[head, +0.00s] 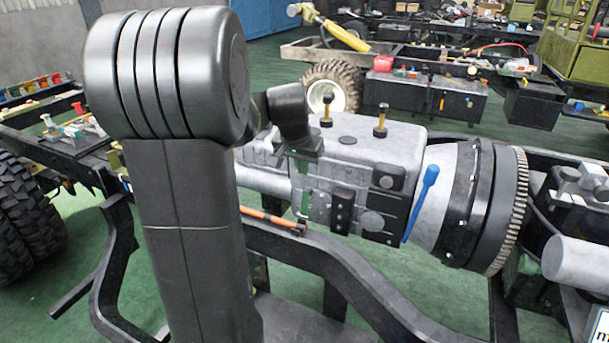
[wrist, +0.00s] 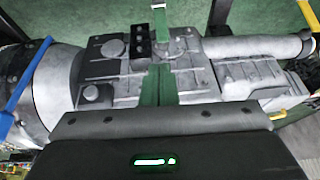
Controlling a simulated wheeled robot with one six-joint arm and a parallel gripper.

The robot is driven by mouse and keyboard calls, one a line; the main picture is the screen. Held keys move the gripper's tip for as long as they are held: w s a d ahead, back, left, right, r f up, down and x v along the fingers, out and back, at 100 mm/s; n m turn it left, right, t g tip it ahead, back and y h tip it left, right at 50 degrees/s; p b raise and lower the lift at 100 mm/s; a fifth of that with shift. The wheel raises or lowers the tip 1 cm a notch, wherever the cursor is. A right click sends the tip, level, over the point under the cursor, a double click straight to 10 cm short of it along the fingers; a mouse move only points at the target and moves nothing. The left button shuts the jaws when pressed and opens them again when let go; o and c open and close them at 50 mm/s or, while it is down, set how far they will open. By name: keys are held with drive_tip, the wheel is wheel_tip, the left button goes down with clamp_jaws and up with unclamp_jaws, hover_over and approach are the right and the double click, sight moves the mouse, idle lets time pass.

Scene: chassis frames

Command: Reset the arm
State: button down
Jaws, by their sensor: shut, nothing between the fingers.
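My arm rises large and dark on the left of the head view, bends at the top, and its wrist reaches down to the right. The gearbox (wrist: 205,75) lies behind the fingers in that view. I cannot tell whether the fingertips touch it.
A black chassis frame (head: 330,262) runs below the gearbox. A blue-handled tool (head: 421,203) leans against the gearbox, and an orange rod (head: 268,217) lies near my gripper. Large tyres (head: 25,220) stand at the left. Green floor (head: 420,275) shows between the rails.

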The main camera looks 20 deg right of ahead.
sight(309, 192)
drive_tip(key=v, duration=0.3)
drive_tip(key=shift+s+a+r, duration=0.1)
drive_tip(key=shift+a+r, duration=0.05)
drive_tip(key=shift+r, duration=0.2)
drive_tip(key=b+x, duration=0.1)
drive_tip(key=x, duration=0.3)
drive_tip(key=b+x, duration=0.1)
drive_tip(key=x, duration=0.4)
drive_tip(key=b+x, duration=0.1)
drive_tip(key=x, duration=0.4)
drive_tip(key=shift+w+d, duration=0.25)
drive_tip(key=shift+w, duration=0.05)
drive_tip(key=shift+w+d+r, duration=0.2)
drive_tip(key=shift+r, duration=0.2)
drive_tip(key=shift+w+d+f, duration=0.25)
drive_tip(key=shift+w+d, duration=0.05)
drive_tip(key=shift+d, duration=0.05)
drive_tip(key=shift+s+a+r, duration=0.15)
